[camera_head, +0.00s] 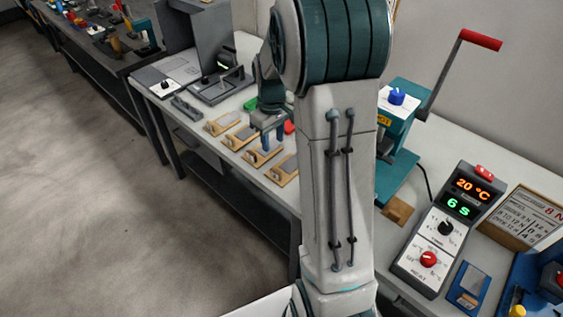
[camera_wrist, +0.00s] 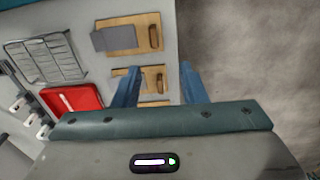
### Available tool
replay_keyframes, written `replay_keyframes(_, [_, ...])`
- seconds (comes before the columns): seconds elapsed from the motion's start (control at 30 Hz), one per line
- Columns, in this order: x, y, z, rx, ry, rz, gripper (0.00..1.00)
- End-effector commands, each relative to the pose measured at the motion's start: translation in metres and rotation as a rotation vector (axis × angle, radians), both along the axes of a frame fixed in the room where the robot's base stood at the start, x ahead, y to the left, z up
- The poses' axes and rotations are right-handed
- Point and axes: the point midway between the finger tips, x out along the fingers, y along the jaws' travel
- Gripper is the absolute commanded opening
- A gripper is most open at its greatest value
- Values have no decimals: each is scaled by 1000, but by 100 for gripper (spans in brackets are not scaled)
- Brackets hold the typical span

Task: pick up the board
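Several small wooden boards with grey plates lie in a row along the front of the bench; in the head view these are a far board (camera_head: 223,123), a second board (camera_head: 240,137), a third board (camera_head: 262,154) and a near board (camera_head: 284,170). My gripper (camera_head: 271,143) is above this row, its blue fingers pointing down. In the wrist view my gripper (camera_wrist: 159,68) is open, with one board (camera_wrist: 153,80) showing between the fingers and another board (camera_wrist: 119,36) beyond. The gripper's body partly hides a further board. Which board is meant, I cannot tell.
A red piece (camera_wrist: 72,99) and a grey grid-like piece (camera_wrist: 45,60) lie beside the boards. A teal press (camera_head: 400,120) with a red-handled lever stands behind my arm. A control box (camera_head: 445,230) is at right. The floor in front is clear.

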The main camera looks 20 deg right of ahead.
Motion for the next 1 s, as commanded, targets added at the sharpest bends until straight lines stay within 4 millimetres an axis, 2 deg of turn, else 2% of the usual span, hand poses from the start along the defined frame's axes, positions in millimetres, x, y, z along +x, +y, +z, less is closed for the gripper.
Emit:
replay_keyframes(0.1, [9,-8,-10,2,14,19,38])
replay_keyframes(0.27, [12,-10,-26,3,21,28,38])
replay_keyframes(0.5, [10,-10,-74,4,22,26,38])
replay_keyframes(0.6, [11,-10,-88,3,22,26,38])
replay_keyframes(0.87, [11,-10,-104,2,18,27,38])
replay_keyframes(1.0, [11,-10,-119,3,22,27,38])
